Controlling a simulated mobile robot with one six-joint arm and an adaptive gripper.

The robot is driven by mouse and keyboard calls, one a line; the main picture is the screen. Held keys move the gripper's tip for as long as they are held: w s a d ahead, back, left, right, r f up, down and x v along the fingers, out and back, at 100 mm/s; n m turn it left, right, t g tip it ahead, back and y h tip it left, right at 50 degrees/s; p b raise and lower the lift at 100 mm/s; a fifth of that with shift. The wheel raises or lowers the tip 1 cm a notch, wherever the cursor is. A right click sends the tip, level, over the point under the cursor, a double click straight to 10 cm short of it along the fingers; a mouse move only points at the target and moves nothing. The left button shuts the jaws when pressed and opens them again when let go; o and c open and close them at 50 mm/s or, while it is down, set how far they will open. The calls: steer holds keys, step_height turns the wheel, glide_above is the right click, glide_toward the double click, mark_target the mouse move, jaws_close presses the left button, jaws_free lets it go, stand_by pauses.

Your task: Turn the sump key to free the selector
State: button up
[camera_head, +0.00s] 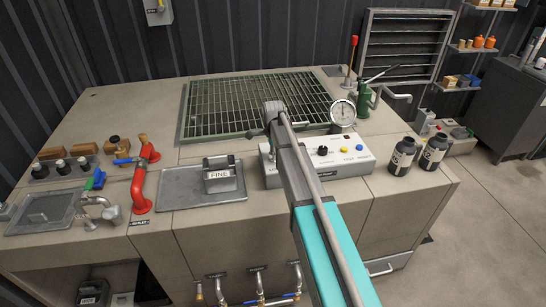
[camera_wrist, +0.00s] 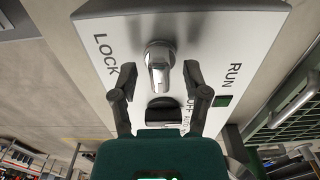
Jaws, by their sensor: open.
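The sump key (camera_wrist: 159,62) is a silver key-like knob on a white panel (camera_wrist: 215,28) marked LOCK and RUN in the wrist view. The black selector knob (camera_wrist: 163,112) sits just below it in that view, partly hidden by my gripper. My gripper (camera_wrist: 158,80) is open, one finger on each side of the key, with gaps visible between fingers and key. In the head view, a white control box (camera_head: 350,168) has a black knob (camera_head: 323,151), and my arm covers its left part. My fingers cannot be made out there.
A green grating (camera_head: 225,105) lies behind the box. A pressure gauge (camera_head: 342,113) and green hand pump (camera_head: 364,100) stand behind right. Two dark bottles (camera_head: 402,156) stand right. A FINE block (camera_head: 219,176) and red pipe (camera_head: 140,185) are on the left.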

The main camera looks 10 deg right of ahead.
steer(key=shift+f, duration=0.15)
jaws_close()
stand_by(0.4)
steer(key=shift+n, duration=0.4)
steer(key=n, duration=0.7)
steer(key=shift+n, duration=0.4)
steer(key=n, duration=0.4)
steer(key=shift+n, duration=0.3)
steer(key=n, duration=0.4)
steer(key=shift+n, duration=0.4)
